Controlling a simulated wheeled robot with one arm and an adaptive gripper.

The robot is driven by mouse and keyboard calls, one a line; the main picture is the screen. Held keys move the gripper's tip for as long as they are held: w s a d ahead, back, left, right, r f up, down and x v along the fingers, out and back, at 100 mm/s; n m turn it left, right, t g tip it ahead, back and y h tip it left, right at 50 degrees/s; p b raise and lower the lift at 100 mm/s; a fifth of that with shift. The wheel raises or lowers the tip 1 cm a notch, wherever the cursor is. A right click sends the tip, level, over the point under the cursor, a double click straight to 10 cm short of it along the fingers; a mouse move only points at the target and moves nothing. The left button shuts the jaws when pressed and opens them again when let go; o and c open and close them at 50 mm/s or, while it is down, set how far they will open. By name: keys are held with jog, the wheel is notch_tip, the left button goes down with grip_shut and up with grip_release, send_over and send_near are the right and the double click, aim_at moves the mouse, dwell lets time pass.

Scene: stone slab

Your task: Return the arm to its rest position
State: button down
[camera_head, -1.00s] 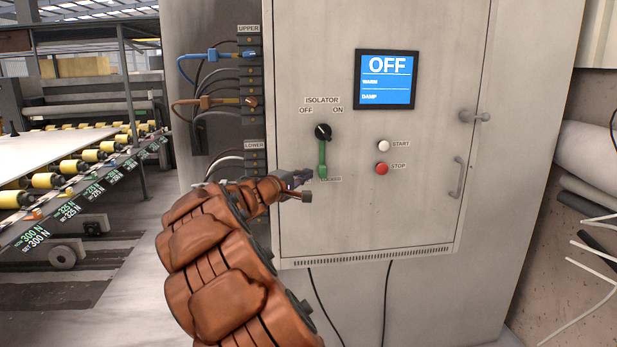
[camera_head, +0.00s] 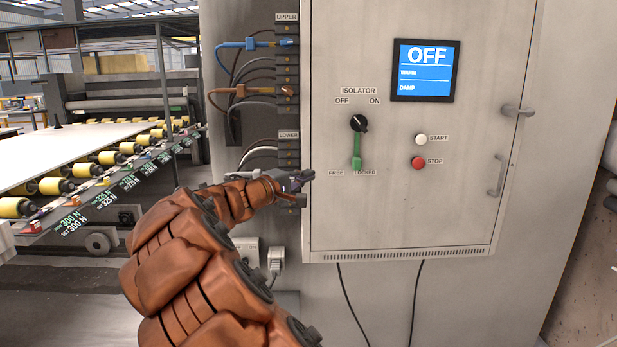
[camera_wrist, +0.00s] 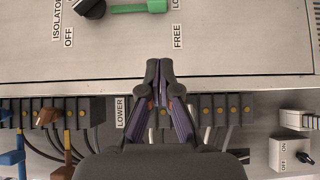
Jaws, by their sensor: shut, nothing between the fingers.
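My gripper (camera_head: 304,186) is shut and empty in the head view, at the left edge of the control cabinet (camera_head: 470,200), near the LOWER connector row. My orange-brown arm reaches up to it from the bottom of the picture. In the wrist view the fingertips (camera_wrist: 160,66) meet in front of the cabinet's edge, with nothing between them. The isolator knob (camera_head: 358,123) and its green lever (camera_head: 356,150) are up and to the right of the gripper, apart from it. The lever hangs down, between the FREE and LOCKED labels.
The cabinet's door handle (camera_head: 497,175) juts out at right. A roller conveyor (camera_head: 50,186) stands at left. The screen (camera_head: 425,70) reads OFF.

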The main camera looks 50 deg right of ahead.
dwell(0.4)
jog(key=s+a+f+m+g+y+p, duration=0.1)
jog(key=s+a+f+m+y, duration=0.15)
jog(key=s+a+f, duration=0.35)
jog(key=s+a+f+m+g+y+p, duration=0.1)
jog(key=s+a+f+y, duration=0.1)
jog(key=s+a+y, duration=0.45)
jog(key=s+a+f+n+y, duration=0.1)
jog(key=s+a+f+y, duration=0.2)
jog(key=s+a, duration=0.3)
jog(key=s+a+f+n+y+p, duration=0.1)
jog(key=s+a+f+y, duration=0.2)
jog(key=a, duration=1.1)
jog(key=s+a+f+n+y, duration=0.1)
jog(key=s+a+f+y, duration=0.2)
jog(key=s+a+f, duration=0.3)
jog(key=s+a, duration=0.2)
jog(key=a, duration=0.2)
jog(key=shift+s+a+f+n+t, duration=0.15)
jog(key=shift+s+f+n+t, duration=0.2)
jog(key=shift+f+t, duration=0.05)
